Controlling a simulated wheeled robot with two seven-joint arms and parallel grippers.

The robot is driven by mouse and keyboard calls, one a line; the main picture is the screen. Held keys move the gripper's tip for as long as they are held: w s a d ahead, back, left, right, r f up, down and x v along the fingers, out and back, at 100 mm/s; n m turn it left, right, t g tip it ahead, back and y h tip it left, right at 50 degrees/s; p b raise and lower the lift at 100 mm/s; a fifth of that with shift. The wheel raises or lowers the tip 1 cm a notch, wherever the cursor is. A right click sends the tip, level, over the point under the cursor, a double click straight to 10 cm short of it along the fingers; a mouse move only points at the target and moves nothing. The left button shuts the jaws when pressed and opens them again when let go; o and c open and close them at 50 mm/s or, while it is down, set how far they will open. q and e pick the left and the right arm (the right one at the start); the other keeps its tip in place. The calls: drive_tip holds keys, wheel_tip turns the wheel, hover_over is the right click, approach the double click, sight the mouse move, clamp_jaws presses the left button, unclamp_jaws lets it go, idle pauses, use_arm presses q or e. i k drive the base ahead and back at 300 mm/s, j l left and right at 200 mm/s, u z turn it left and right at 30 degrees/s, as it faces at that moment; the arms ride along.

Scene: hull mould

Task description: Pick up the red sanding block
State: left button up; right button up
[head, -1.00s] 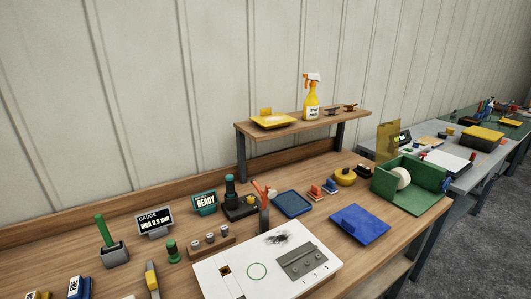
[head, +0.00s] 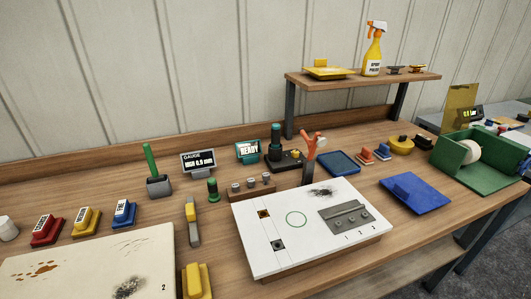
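A red block with a white label on top (head: 46,232) sits at the left of the bench, behind a white board. It stands in a row with a similar yellow block (head: 86,222) and a blue block (head: 124,214). The lettering on the labels is too small to read for sure. A smaller orange-red piece (head: 366,156) lies farther right, next to a small blue one. Neither of my grippers is in view.
A stained white board (head: 75,255) lies in front of the row. A white cylinder (head: 8,229) stands left of the red block. A green brush in a grey holder (head: 159,185) and a gauge display (head: 198,162) stand to the right. Bare wood lies behind the blocks.

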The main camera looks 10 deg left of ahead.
sight(48, 231)
drive_tip(key=u, duration=0.4)
drive_tip(key=j+u, duration=0.1)
drive_tip(key=u, duration=1.15)
drive_tip(key=i+u, duration=0.1)
drive_tip(key=u, duration=0.3)
